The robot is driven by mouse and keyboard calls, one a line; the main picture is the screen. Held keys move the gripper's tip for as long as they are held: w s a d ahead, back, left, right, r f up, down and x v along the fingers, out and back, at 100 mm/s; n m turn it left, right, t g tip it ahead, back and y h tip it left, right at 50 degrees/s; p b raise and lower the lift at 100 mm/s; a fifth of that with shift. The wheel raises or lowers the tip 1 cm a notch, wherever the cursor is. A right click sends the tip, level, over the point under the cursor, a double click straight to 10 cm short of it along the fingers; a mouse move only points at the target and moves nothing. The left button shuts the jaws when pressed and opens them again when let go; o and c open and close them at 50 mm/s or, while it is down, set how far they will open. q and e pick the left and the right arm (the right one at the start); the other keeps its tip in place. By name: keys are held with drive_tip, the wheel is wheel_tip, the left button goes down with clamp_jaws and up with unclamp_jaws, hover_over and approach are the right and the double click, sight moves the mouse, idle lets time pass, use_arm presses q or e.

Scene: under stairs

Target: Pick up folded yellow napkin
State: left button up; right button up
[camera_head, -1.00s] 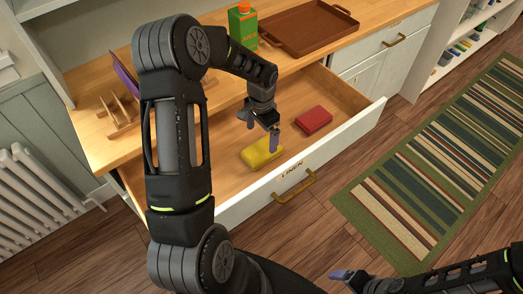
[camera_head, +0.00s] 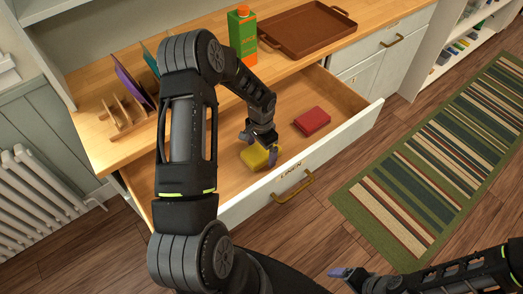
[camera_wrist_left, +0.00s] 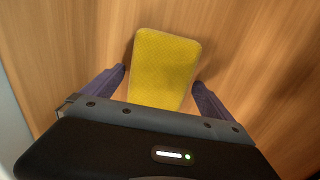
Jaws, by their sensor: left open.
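The folded yellow napkin (camera_head: 254,157) lies flat in the open drawer labelled LINEN (camera_head: 350,131). In the left wrist view the napkin (camera_wrist_left: 164,66) lies between my left gripper's two fingers (camera_wrist_left: 160,85), with a gap on each side. My left gripper (camera_head: 260,149) is open, pointing down over the napkin, and hides part of it in the head view. My right gripper (camera_head: 345,275) is at the lower right, outside the drawer and far from the napkin; its jaws are too small to read.
A folded red napkin (camera_head: 312,121) lies in the drawer to the right. On the counter stand a brown tray (camera_head: 308,28), a green and orange carton (camera_head: 243,36) and a wooden rack (camera_head: 124,118) with plates. The drawer's front wall stands near my left arm.

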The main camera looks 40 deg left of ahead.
use_arm(q)
drive_tip(key=shift+f, duration=0.15)
drive_tip(key=shift+c, duration=0.4)
drive_tip(key=c, duration=1.4)
